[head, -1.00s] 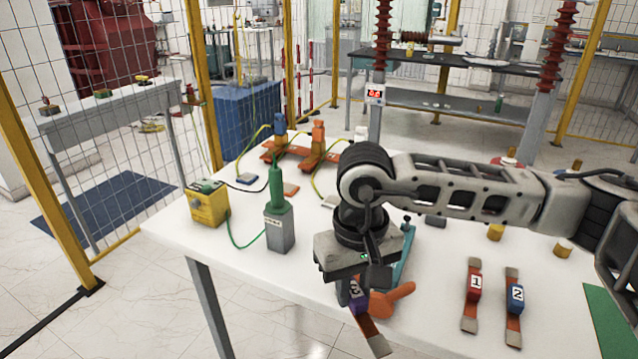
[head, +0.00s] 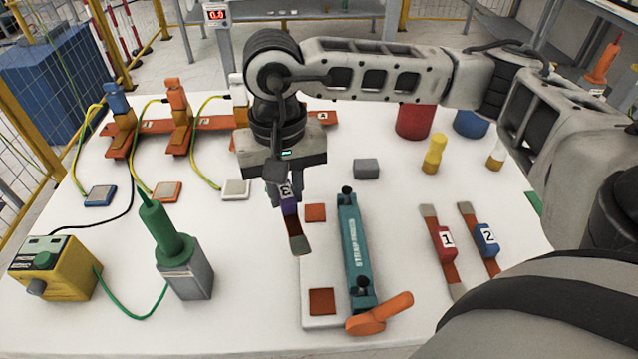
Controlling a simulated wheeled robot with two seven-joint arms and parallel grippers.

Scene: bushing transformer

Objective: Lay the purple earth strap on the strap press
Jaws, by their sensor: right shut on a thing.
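The purple earth strap (head: 289,207), marked 3, has copper-coloured ends with a grey tip. My right gripper (head: 284,190) is shut on its purple middle and covers its far part. The strap hangs beside the left edge of the strap press, with its near end slanting toward me. The strap press has a teal bar (head: 353,240), a white base (head: 318,268) with two copper pads (head: 315,213), and an orange handle (head: 380,314) at its near end. I cannot tell how far above the table or base the strap is. My left gripper is not in view.
Red strap 1 (head: 445,246) and blue strap 2 (head: 486,240) lie right of the press.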

